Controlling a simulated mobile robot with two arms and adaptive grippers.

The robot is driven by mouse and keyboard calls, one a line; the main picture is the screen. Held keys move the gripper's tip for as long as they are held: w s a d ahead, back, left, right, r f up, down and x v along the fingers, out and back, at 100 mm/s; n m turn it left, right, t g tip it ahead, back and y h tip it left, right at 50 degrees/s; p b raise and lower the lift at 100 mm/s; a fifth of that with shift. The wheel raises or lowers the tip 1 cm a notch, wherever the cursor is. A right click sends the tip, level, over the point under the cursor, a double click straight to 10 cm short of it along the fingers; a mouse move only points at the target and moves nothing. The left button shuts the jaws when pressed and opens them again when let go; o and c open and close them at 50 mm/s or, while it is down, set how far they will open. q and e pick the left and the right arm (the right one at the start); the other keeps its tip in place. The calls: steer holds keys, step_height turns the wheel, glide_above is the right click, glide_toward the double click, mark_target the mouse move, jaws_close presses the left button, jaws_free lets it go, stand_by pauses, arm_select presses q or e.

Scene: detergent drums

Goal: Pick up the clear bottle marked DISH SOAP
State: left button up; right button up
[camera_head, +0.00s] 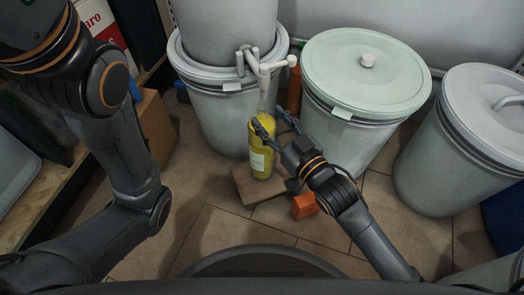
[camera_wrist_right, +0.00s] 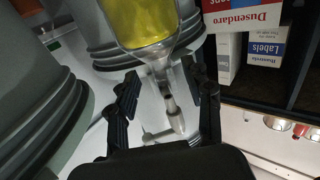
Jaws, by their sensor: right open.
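A clear bottle (camera_head: 262,150) with yellow liquid and a pale label stands upright on a brown board on the floor. The label is too small to read. My right gripper (camera_head: 274,124) is open at the bottle's upper part, with one finger on its left side and the other behind on the right. In the right wrist view the bottle (camera_wrist_right: 140,22) appears upside down. Its clear neck (camera_wrist_right: 163,82) lies between the spread fingers of my right gripper (camera_wrist_right: 163,92). I cannot tell whether either finger touches it. My left arm shows, but its gripper does not.
A grey drum (camera_head: 215,118) stands close behind the bottle, and a drum with a pale green lid (camera_head: 350,70) stands to the right. Another grey drum (camera_head: 440,165) is farther right. The brown board (camera_head: 250,187) and an orange block (camera_head: 304,206) lie low in front. Front floor tiles are clear.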

mark_target(265, 115)
steer(key=b+x, duration=0.2)
steer(key=x, duration=0.1)
steer(key=shift+w+a+f, duration=0.1)
steer(key=shift+a, duration=0.05)
steer(key=shift+w+a, duration=0.2)
steer(key=shift+w, duration=0.05)
jaws_close()
steer(key=shift+r, duration=0.35)
